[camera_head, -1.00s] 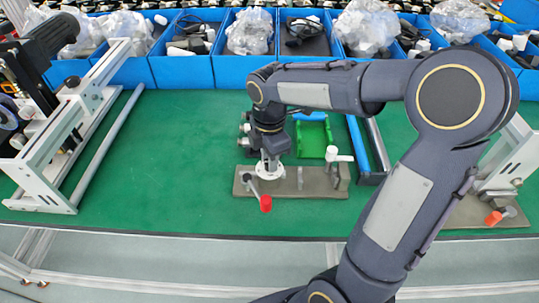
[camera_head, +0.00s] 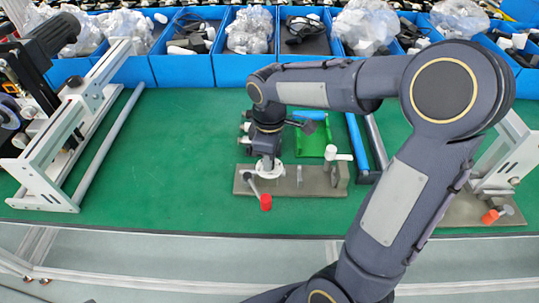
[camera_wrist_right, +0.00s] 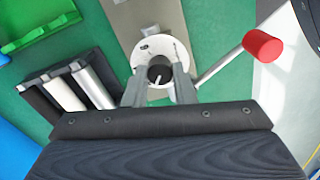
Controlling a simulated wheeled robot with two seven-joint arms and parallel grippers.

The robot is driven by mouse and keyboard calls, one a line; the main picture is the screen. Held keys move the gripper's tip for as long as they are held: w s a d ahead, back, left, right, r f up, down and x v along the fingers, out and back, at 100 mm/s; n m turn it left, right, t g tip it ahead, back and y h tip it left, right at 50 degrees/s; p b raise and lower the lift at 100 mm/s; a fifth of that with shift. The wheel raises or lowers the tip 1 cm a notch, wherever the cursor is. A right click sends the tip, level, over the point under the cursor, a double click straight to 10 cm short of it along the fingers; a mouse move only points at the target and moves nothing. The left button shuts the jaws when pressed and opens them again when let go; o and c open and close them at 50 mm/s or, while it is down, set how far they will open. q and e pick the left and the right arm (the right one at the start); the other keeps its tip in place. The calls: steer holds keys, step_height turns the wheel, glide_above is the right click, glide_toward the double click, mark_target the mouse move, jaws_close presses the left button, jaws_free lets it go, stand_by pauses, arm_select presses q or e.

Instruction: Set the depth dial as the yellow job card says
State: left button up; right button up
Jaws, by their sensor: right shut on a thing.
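The depth dial is a round white disc (camera_head: 268,170) with a dark centre, on the left part of a grey-brown metal base plate (camera_head: 318,182). In the right wrist view the dial (camera_wrist_right: 143,58) shows small dark marks on its rim, too small to read. My right gripper (camera_head: 267,157) points down over the dial. In the right wrist view its two fingers (camera_wrist_right: 160,84) are shut on the dial's central knob, which they partly hide. I cannot make out a yellow job card in these views. My left gripper is not in view.
A red-tipped lever (camera_head: 265,202) sticks out close to the dial, and a white-handled clamp (camera_head: 335,154) stands to its right. A green tray (camera_head: 312,143) lies behind. Blue bins (camera_head: 182,70) line the back.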

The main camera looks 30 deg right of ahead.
stand_by(0.3)
steer(key=o, duration=1)
step_height(320, 180, up, 8)
steer(key=shift+f+p, duration=0.1)
steer(key=shift+p, duration=0.2)
